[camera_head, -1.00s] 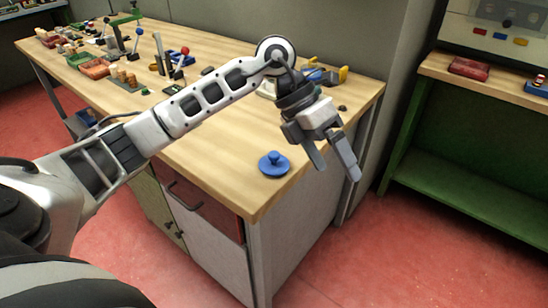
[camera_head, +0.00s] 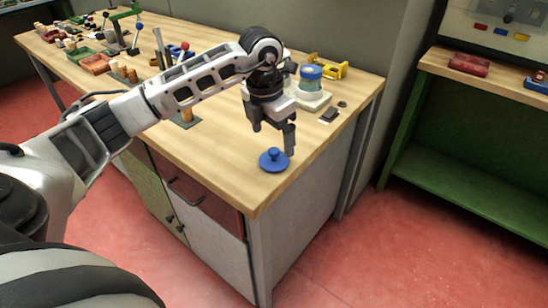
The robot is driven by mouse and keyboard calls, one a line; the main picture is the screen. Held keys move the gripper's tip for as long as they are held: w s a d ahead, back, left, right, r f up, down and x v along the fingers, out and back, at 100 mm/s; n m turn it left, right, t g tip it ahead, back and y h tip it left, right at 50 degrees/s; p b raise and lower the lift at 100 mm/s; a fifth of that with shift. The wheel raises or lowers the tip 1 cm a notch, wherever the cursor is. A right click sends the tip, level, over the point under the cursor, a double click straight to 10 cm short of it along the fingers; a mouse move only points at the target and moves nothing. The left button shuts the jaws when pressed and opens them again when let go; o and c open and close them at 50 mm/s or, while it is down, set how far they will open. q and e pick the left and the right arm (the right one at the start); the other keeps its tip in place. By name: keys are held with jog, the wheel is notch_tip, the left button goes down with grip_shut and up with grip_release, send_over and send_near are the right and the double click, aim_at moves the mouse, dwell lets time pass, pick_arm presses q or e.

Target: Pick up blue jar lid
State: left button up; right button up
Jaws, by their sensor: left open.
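The blue jar lid (camera_head: 273,161) lies flat on the wooden bench near its front right corner, with its small knob facing up. My left gripper (camera_head: 274,143) is open and empty, pointing down just above and behind the lid. One finger shows right of the knob and the other is further left and higher; I cannot tell whether either touches the lid. My right gripper is not in view.
A blue-topped jar (camera_head: 311,78) stands on a white base behind my gripper, with a yellow tool (camera_head: 333,68) beyond it. Blocks and cork stoppers crowd the bench's far left. The bench (camera_head: 230,170) is clear around the lid.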

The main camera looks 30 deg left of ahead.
aim_at(274, 150)
pick_arm(q)
jog(key=shift+w+d+f+p, duration=0.15)
jog(key=shift+f+p, duration=0.15)
jog(key=shift+f, duration=1.05)
jog(key=shift+s+d+f+p, duration=0.1)
jog(key=shift+f+p, duration=0.15)
jog(key=shift+f, duration=1.05)
jog(key=c, duration=1.1)
